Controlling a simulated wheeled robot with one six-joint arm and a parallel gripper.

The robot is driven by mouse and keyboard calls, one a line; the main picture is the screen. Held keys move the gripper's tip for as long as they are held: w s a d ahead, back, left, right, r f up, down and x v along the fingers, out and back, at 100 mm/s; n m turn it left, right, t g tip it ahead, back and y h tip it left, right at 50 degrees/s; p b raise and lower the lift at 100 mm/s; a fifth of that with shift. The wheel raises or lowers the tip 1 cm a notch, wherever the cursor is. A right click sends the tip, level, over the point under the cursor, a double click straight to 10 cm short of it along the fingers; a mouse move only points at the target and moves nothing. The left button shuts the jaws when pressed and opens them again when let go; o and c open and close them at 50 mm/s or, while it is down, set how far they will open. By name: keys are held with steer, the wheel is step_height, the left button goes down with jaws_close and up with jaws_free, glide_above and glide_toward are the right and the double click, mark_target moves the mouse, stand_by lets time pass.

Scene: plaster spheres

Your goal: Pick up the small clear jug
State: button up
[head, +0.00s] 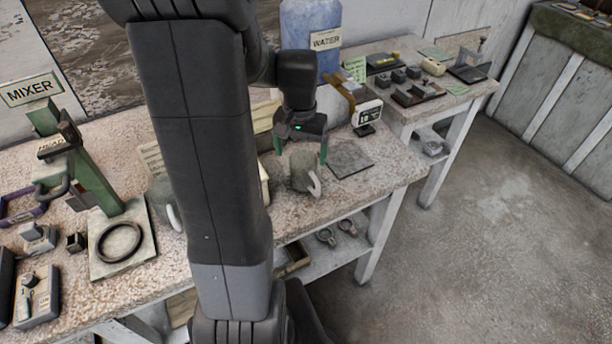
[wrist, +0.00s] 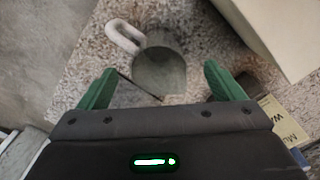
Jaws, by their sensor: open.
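The small jug (head: 303,176) stands on the speckled worktop near its front edge, grey and see-through with a pale handle towards the front right. In the wrist view the jug (wrist: 160,73) is seen from above, its handle pointing to the upper left. My gripper (head: 301,150) is over the jug, pointing down, with its green fingers apart on either side. In the wrist view the open gripper (wrist: 159,72) has the jug between its fingers, with gaps at both sides; nothing is held. How far down the fingers reach is hard to tell.
A flat grey tile (head: 350,158) lies just right of the jug. A small display device (head: 367,116) and a blue water container (head: 312,30) stand behind. Another jug (head: 163,193) is left of my arm, partly hidden by it. A ring (head: 119,258) lies further left.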

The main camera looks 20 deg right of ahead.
mark_target(302, 176)
step_height(302, 176, down, 3)
steer(key=shift+f, duration=0.45)
steer(key=shift+d+f, duration=0.2)
steer(key=shift+f, duration=2.4)
steer(key=c, duration=1.1)
